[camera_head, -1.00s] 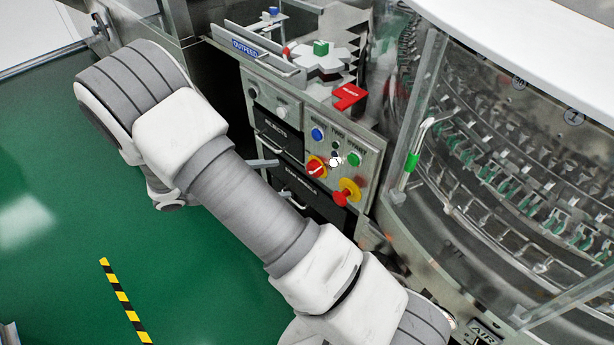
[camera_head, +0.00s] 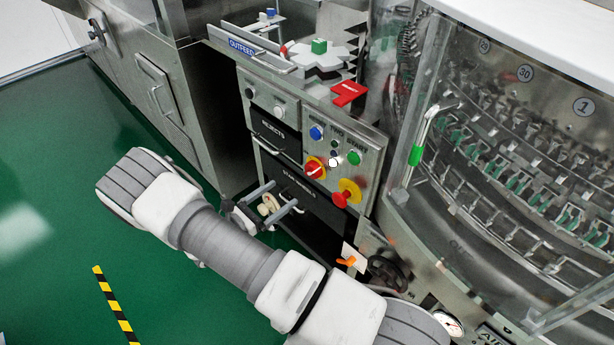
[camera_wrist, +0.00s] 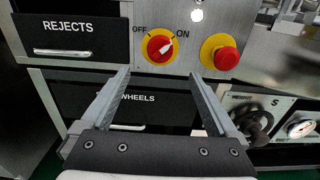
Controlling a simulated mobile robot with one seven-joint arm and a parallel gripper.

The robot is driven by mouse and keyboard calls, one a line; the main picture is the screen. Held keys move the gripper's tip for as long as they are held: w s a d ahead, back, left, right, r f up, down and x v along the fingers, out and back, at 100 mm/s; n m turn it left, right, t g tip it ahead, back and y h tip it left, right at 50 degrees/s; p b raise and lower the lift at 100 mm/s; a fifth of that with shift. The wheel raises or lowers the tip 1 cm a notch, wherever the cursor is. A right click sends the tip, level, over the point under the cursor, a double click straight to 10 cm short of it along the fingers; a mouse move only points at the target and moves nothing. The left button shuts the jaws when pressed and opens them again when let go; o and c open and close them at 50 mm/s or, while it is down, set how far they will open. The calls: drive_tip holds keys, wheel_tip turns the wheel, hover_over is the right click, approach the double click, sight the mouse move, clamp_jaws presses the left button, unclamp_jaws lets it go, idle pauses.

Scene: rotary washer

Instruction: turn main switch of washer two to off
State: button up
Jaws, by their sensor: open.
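The main switch is a red rotary knob on a yellow round plate (camera_head: 315,168), on the washer's steel control panel. In the wrist view the knob (camera_wrist: 160,46) sits between the words OFF and ON, and its white pointer is turned up and right, toward ON. My gripper (camera_head: 287,197) is open and empty, below and left of the switch, in front of the STAR WHEELS drawer. In the wrist view my gripper (camera_wrist: 159,74) has its two fingers spread wide, with the knob above and between the tips, apart from them.
A red emergency button on yellow (camera_head: 342,197) sits right of the switch; it also shows in the wrist view (camera_wrist: 225,58). Blue (camera_head: 317,132) and green (camera_head: 354,158) buttons are above. The REJECTS drawer (camera_head: 272,134) is left. A glass-covered carousel (camera_head: 520,150) stands at right.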

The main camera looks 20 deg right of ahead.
sight(308, 175)
drive_tip(key=b+x, duration=0.1)
drive_tip(key=x, duration=1)
drive_tip(key=c, duration=1.4)
